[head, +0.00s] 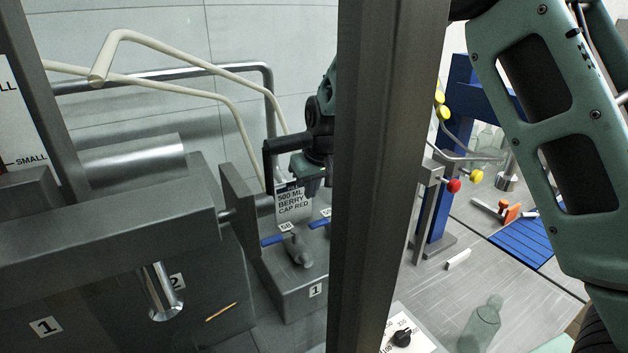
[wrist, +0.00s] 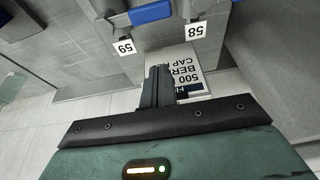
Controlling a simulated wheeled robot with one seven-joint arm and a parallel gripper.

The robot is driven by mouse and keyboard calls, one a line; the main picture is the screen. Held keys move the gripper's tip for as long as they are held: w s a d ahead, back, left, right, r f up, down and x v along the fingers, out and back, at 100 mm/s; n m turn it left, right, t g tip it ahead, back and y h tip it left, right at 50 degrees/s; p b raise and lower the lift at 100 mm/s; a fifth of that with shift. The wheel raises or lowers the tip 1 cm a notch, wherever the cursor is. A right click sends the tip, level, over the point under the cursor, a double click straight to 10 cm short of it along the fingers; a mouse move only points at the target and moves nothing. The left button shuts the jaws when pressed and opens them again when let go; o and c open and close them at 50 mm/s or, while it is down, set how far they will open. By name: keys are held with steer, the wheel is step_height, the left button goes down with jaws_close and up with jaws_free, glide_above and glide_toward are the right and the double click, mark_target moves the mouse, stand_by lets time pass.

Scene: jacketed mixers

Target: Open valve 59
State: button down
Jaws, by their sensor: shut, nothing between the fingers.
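Valve 59 has a blue lever (wrist: 151,13) at the top of the wrist view, with its tag 59 (wrist: 125,46) below left. My gripper (wrist: 159,70) is shut and empty, apart from the lever. In the head view my gripper (head: 312,188) hangs above the valves, partly hidden by the post.
Valve 58 has its tag (wrist: 196,29) close by; its blue lever (head: 271,240) is left of valve 59's. Cream pipes (head: 185,62) curve behind.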

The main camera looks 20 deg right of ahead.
steer(key=f+p, duration=0.1)
steer(key=s+f+p, duration=0.1)
steer(key=f, duration=0.1)
steer(key=s+f+p, duration=0.1)
steer(key=f, duration=0.1)
steer(key=shift+d+f, duration=0.1)
steer(key=shift+d, duration=0.15)
